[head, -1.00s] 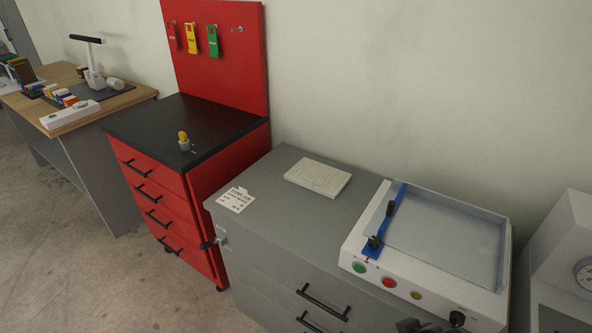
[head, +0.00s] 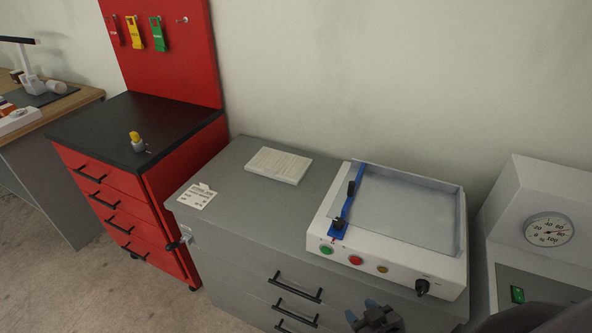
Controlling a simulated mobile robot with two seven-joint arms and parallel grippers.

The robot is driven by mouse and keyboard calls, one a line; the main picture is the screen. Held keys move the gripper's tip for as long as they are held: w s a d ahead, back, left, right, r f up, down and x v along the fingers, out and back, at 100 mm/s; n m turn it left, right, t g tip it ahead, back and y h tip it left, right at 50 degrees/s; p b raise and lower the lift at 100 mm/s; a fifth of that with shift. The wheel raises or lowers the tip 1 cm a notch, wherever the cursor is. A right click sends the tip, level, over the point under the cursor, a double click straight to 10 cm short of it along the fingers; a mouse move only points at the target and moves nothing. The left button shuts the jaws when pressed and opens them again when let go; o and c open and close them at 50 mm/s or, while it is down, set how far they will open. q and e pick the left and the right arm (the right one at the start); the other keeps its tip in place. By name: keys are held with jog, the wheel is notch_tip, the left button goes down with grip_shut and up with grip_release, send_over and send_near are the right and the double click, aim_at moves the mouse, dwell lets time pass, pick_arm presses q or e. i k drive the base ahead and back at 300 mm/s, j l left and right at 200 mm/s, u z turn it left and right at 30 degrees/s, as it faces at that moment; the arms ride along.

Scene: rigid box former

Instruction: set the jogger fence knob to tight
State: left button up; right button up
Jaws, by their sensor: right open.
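The jogger (head: 312,240) is a white box with a shallow grey tray on top, standing on the grey cabinet. A blue fence (head: 346,205) runs along the tray's left side. A black knob (head: 338,224) sits at the fence's front end, with a small red mark by it; its setting is too small to read. A black upright handle (head: 351,188) stands farther back on the fence. My right gripper (head: 362,310) is open at the bottom edge, in front of the cabinet and below the jogger, apart from it. My left gripper is not in view.
The jogger's front has green, red and yellow buttons and a black dial (head: 422,287). A paper stack (head: 279,165) and a label card (head: 196,196) lie on the grey cabinet (head: 235,215). A white machine with a gauge (head: 549,230) stands right. A red drawer cabinet (head: 110,185) stands left.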

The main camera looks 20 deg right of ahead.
aim_at(339, 223)
jog(key=z, duration=1)
